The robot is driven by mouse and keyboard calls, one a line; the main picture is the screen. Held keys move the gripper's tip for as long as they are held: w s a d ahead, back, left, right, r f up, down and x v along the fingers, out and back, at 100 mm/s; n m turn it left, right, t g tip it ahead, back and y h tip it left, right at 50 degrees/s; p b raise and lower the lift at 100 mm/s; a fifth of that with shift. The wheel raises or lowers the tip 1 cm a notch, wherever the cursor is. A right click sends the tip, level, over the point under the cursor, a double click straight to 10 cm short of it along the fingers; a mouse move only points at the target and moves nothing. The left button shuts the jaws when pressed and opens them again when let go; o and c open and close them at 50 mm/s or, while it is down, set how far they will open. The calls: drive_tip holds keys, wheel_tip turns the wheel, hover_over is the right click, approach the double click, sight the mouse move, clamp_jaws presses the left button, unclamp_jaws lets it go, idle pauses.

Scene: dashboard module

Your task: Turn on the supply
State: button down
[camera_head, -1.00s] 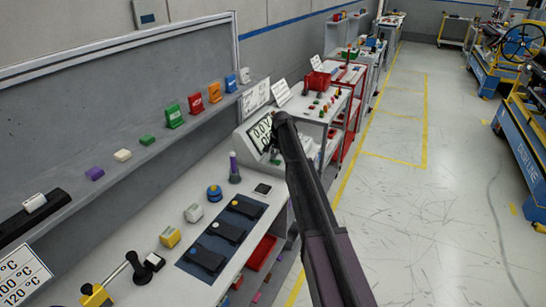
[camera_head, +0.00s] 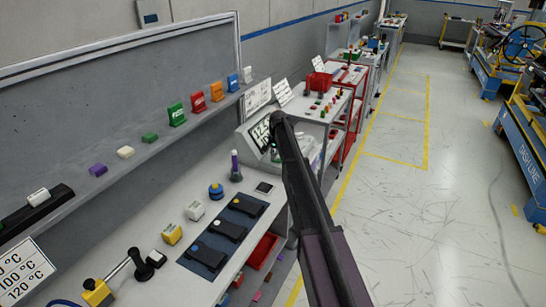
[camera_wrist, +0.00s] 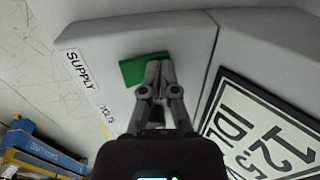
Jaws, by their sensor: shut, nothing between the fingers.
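The supply unit's pale housing (camera_wrist: 190,42) fills much of the wrist view, with a SUPPLY label (camera_wrist: 80,69) on it. A green switch (camera_wrist: 143,69) sits beside the label. My gripper (camera_wrist: 160,65) is shut and empty, with its fingertips at the switch's edge, covering part of it; I cannot tell if they touch. The unit's display (camera_wrist: 262,125) reads about 12.5 with letters like ID below, partly cut off. In the head view the display (camera_head: 260,134) is lit on the bench, partly behind my arm.
A shelf above carries coloured blocks.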

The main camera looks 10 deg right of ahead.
drive_tip(key=shift+s+d+r, duration=0.1)
drive_tip(key=shift+s+d, duration=0.3)
drive_tip(key=shift+d, duration=0.4)
drive_tip(key=shift+r, duration=0.15)
drive_tip(key=shift+r+p, duration=0.6)
drive_tip(key=shift+p, duration=0.25)
wheel_tip(320, 180, up, 12)
drive_tip(key=s+d+p, duration=0.1)
drive_tip(key=d+p, duration=0.1)
drive_tip(key=p, duration=1)
drive_tip(key=shift+s+r, duration=0.15)
drive_tip(key=shift+s, duration=0.15)
